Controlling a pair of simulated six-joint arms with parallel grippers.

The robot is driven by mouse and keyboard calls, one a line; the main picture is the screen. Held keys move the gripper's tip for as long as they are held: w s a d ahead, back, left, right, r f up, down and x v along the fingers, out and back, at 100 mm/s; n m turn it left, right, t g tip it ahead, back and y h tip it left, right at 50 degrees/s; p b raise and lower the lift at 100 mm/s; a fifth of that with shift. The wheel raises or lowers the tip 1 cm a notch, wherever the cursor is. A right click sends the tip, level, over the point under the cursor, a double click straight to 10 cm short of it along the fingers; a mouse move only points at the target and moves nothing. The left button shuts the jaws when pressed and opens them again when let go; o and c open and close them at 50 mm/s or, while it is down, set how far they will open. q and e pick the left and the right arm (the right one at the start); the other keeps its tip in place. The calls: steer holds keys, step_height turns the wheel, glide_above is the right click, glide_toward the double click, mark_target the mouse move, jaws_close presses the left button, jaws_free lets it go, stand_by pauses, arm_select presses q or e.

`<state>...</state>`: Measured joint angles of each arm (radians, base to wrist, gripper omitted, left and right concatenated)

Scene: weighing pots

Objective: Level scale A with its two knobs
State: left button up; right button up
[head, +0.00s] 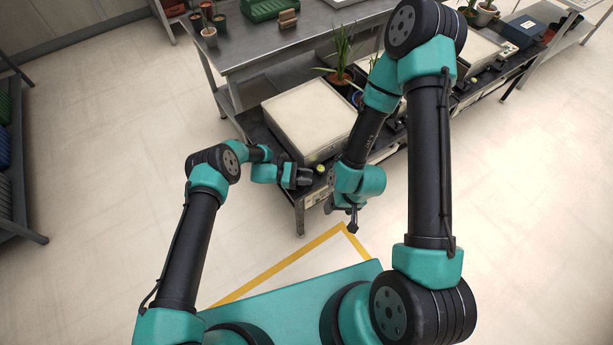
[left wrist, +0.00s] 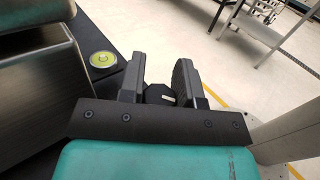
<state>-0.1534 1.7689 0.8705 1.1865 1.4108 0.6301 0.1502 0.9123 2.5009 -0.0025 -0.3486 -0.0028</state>
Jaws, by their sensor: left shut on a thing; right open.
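A scale (head: 306,112) with a pale square top and metal sides stands on the low bench; I take it as scale A, but read no letter on it. Its side also shows in the left wrist view (left wrist: 38,85). A round yellow-green bubble level (left wrist: 102,59) lies by its corner; the bubble's exact position is too small to judge. My left gripper (head: 306,178) is at that front corner, shut on a black knob (left wrist: 158,94) between its fingers. My right gripper (head: 350,218) is open and empty, in front of the bench edge. The second knob is not visible.
A potted plant (head: 340,75) stands behind the scale. A higher metal table (head: 285,40) is at the back with small pots and a green crate (head: 268,8). Another scale stands further right. The floor ahead of the bench is clear, with a yellow line (head: 285,262).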

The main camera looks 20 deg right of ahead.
arm_select(q)
steer(key=shift+m+g, duration=0.4)
steer(key=o, duration=0.9)
steer(key=v, duration=1.7)
steer(key=shift+w+a+r, duration=0.1)
steer(key=shift+w+r, duration=0.1)
steer(key=shift+r, duration=0.05)
